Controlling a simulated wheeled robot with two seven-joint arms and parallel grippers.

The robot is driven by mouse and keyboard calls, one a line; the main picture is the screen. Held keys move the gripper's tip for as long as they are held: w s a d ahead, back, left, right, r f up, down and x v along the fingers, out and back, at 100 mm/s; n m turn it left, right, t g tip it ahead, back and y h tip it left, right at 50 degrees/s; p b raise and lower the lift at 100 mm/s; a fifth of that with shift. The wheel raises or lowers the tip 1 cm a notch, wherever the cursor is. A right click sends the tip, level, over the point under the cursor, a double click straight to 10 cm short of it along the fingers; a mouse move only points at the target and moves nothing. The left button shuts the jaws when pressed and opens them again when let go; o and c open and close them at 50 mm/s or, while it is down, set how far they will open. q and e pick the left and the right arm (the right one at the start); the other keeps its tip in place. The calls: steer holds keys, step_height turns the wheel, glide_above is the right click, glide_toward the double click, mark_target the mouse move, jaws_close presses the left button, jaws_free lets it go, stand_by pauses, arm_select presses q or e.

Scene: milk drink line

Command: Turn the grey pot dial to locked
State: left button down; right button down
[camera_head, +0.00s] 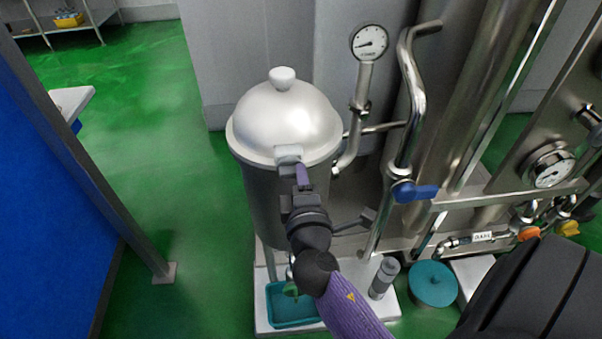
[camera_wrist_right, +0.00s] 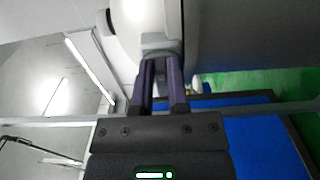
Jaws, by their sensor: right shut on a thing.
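A silver pot (camera_head: 262,205) with a domed lid (camera_head: 284,115) and a pale knob stands in the middle of the head view. The grey pot dial (camera_head: 288,153) sits at the front of the lid's rim. My right gripper (camera_head: 303,178) reaches up to it from below and is shut on it. In the right wrist view, the gripper's two purple fingers (camera_wrist_right: 160,80) close on the grey dial (camera_wrist_right: 161,42). The fingers partly cover the dial, and I cannot read its setting. My left gripper is not in view.
Pipes with a pressure gauge (camera_head: 369,42) and a blue valve handle (camera_head: 414,192) stand right of the pot. A teal tray (camera_head: 286,318), a grey cylinder (camera_head: 383,278) and a teal round lid (camera_head: 433,283) are below. Green floor is open to the left, beside a blue panel (camera_head: 45,190).

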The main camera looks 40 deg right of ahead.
steer(key=shift+f, duration=0.1)
stand_by(0.4)
steer(key=c, duration=1)
jaws_free()
steer(key=shift+c, duration=0.2)
steer(key=o, duration=0.4)
